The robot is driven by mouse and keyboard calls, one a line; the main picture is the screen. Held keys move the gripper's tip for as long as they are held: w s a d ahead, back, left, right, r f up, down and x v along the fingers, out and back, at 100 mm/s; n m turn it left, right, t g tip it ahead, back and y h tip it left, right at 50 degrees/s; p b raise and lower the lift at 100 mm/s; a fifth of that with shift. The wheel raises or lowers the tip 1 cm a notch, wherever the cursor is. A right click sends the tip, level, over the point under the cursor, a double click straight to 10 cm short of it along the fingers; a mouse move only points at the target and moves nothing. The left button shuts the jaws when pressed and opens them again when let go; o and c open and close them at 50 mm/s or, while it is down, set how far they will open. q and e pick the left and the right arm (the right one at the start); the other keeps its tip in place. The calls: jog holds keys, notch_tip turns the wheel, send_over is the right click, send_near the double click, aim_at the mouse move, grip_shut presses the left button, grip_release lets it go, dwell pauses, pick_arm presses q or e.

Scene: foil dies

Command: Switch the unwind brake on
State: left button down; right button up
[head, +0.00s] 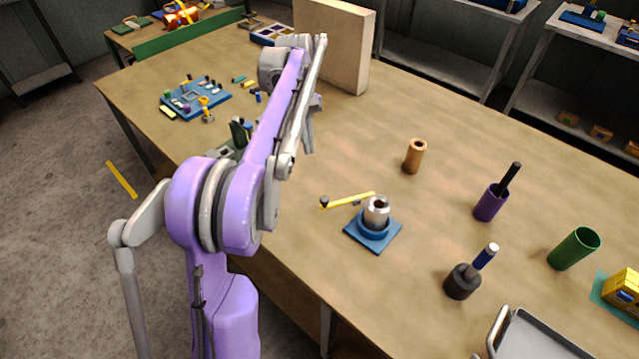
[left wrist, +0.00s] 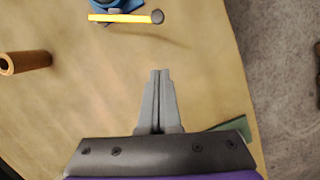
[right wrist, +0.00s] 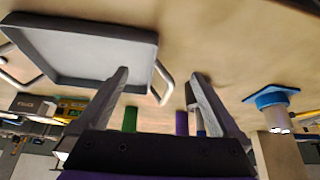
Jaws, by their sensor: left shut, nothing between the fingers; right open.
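The brake appears to be a yellow lever (head: 350,199) with a dark knob, beside a metal spindle (head: 377,211) on a blue base (head: 362,236). The lever points left from the spindle in the head view. In the left wrist view the lever (left wrist: 118,17) and its knob lie ahead of my left gripper (left wrist: 160,72), which is shut, empty and apart from it. In the head view the left gripper (head: 309,147) is partly hidden by its arm. My right gripper (right wrist: 158,76) is open and empty; the blue base (right wrist: 270,96) shows to its right in the right wrist view.
A copper-coloured tube (head: 414,156) stands behind the base. A purple cup (head: 490,204), a dark holder (head: 461,283), a green cup (head: 574,249) and a grey tray (head: 535,340) are to the right. A tan block (head: 330,45) stands at the back. Bare tabletop surrounds the base.

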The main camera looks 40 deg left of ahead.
aim_at(323, 201)
pick_arm(q)
jog(key=s+d+f, duration=0.2)
jog(key=d+f, duration=0.3)
jog(key=f, duration=0.4)
jog(key=shift+s+d+f, duration=0.2)
jog(key=shift+s+d, duration=0.05)
jog(key=shift+s, duration=0.05)
pick_arm(e)
jog(key=shift+w+r, duration=0.1)
jog(key=shift+r, duration=0.05)
pick_arm(q)
jog(key=shift+s, duration=0.1)
